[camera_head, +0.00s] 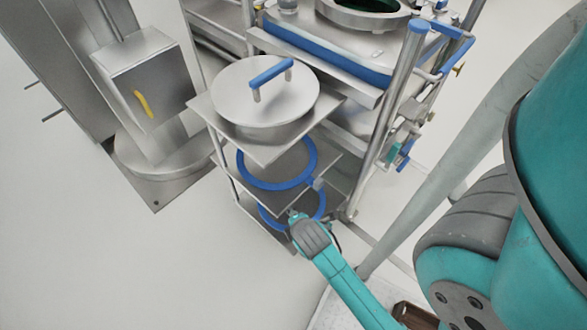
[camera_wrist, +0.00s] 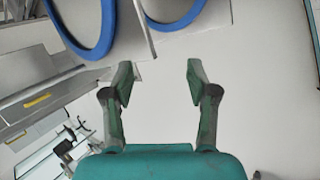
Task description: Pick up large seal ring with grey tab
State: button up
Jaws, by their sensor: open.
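Two blue seal rings lie on the lower shelves of a metal rack in the head view: an upper ring (camera_head: 275,187) and a lower ring (camera_head: 321,206). A small greyish piece (camera_head: 318,184) shows by the upper ring's right side; I cannot tell if it is the grey tab. My gripper (camera_head: 293,214) is at the rack's front, over part of the lower ring. In the wrist view my gripper (camera_wrist: 158,76) is open and empty. Two blue arcs, a left ring (camera_wrist: 92,53) and a right ring (camera_wrist: 165,27), lie beyond the fingertips.
The rack's top shelf (camera_head: 205,107) holds a round metal lid (camera_head: 235,92) with a blue handle. A steel column with a box (camera_head: 150,85) stands at left. A metal frame with a vessel stands behind at right. The floor at lower left is clear.

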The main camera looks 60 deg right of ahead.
jog(key=w+d+r+n+g, duration=0.1)
jog(key=w+d+n+g, duration=0.15)
jog(key=d, duration=0.65)
jog(key=n+g, duration=0.2)
jog(key=g, duration=0.2)
send_near(318, 181)
jog(key=shift+m+t+y, duration=0.25)
jog(key=shift+y, duration=0.15)
jog(key=x, duration=0.5)
jog(key=shift+s, duration=0.4)
jog(key=x, duration=0.2)
jog(key=d+x, duration=0.1)
jog(key=x, duration=0.1)
jog(key=shift+w+f, duration=0.1)
jog(key=shift+d+f, duration=0.2)
jog(key=shift+f, duration=0.35)
grip_shut()
